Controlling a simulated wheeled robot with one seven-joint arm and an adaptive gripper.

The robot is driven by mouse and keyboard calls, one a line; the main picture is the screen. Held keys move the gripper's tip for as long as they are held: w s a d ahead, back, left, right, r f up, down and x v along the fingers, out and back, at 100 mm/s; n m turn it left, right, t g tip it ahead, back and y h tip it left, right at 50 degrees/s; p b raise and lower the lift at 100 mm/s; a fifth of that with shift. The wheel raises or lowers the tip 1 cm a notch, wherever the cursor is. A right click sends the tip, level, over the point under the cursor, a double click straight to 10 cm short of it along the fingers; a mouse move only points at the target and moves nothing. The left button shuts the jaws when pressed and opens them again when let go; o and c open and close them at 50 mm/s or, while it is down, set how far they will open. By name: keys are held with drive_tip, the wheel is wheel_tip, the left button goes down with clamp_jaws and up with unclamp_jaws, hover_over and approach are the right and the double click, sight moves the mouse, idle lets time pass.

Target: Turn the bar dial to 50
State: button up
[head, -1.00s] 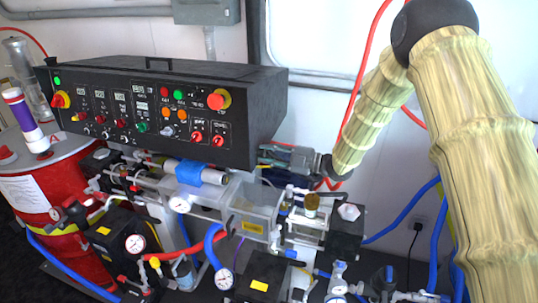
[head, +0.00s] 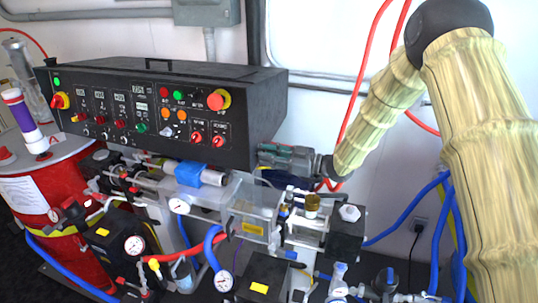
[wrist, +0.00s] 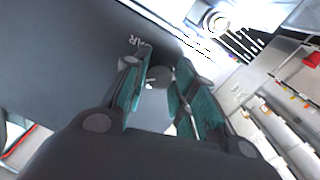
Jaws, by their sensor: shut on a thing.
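My gripper (head: 262,160) reaches in from the right to the black control box's right side in the head view. In the wrist view, the teal pads of my gripper (wrist: 158,72) stand on both sides of a small grey round knob, the bar dial (wrist: 158,79), and are shut on it. A partly visible "BAR" label (wrist: 139,43) is printed on the dark surface near the left fingertip. The dial is hidden from the head view, and I cannot read its pointer or a value.
The control box (head: 240,125) carries several knobs, lights and small displays on its front. Below my gripper are a clear box (head: 250,205), a brass-coloured cap (head: 312,201) and pressure gauges (head: 223,281). Red hoses hang close to my forearm. A red drum (head: 70,185) stands at left.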

drive_tip(key=shift+m, duration=0.8)
drive_tip(key=o, duration=1)
drive_tip(key=shift+o, duration=0.2)
drive_tip(key=shift+d, duration=0.15)
drive_tip(key=v, duration=1.1)
drive_tip(key=shift+d, duration=0.35)
drive_tip(key=shift+s+r, duration=0.1)
drive_tip(key=shift+s, duration=0.05)
